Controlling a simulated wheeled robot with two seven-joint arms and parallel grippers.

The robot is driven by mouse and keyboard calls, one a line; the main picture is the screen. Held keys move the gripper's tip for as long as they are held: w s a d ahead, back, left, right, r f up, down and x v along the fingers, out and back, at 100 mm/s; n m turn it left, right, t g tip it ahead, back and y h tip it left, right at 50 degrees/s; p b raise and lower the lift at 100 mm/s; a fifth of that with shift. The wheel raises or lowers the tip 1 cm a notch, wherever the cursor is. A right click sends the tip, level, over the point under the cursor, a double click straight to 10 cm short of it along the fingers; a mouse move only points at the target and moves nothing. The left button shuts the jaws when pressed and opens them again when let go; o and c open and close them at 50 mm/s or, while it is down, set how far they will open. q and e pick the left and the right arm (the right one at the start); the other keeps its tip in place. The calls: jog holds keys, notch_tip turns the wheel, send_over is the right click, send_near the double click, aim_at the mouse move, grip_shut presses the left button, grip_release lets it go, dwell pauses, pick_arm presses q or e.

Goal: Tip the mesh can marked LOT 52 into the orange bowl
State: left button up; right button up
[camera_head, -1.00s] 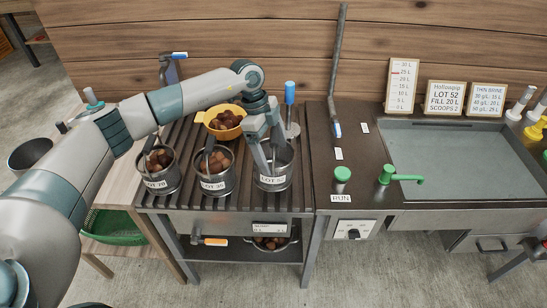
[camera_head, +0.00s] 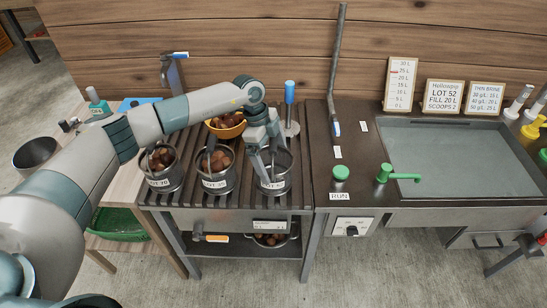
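Three metal cans stand in a row on the dark slatted table. The right can (camera_head: 284,164) has a white label whose LOT number is partly unreadable here. My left gripper (camera_head: 268,172) reaches down into its mouth from above; its fingers overlap the can and its rim, so I cannot tell whether they grip it. The can's inside is mostly hidden. The middle can (camera_head: 217,183) and the left can (camera_head: 165,181) hold brown chestnuts. The orange bowl (camera_head: 238,131), also with brown contents, stands behind the middle can, its back rim partly covered by my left arm. My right gripper is out of view.
A blue-handled tool (camera_head: 289,97) stands behind the right can. A metal sink (camera_head: 450,155) with a green tap (camera_head: 387,173) lies to the right. A green knob (camera_head: 341,172) is on the counter. A pan (camera_head: 283,240) sits on the lower shelf.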

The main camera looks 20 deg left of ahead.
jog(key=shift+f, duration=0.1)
pick_arm(q)
jog(key=shift+f+b, duration=0.3)
jog(key=shift+b, duration=0.15)
pick_arm(e)
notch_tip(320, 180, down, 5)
jog(key=b, duration=0.4)
pick_arm(q)
jog(key=b+v, duration=0.2)
jog(key=v, duration=1.5)
jog(key=shift+w+a+r, duration=0.2)
jog(key=shift+w+r, duration=0.05)
jog(key=shift+r, duration=0.1)
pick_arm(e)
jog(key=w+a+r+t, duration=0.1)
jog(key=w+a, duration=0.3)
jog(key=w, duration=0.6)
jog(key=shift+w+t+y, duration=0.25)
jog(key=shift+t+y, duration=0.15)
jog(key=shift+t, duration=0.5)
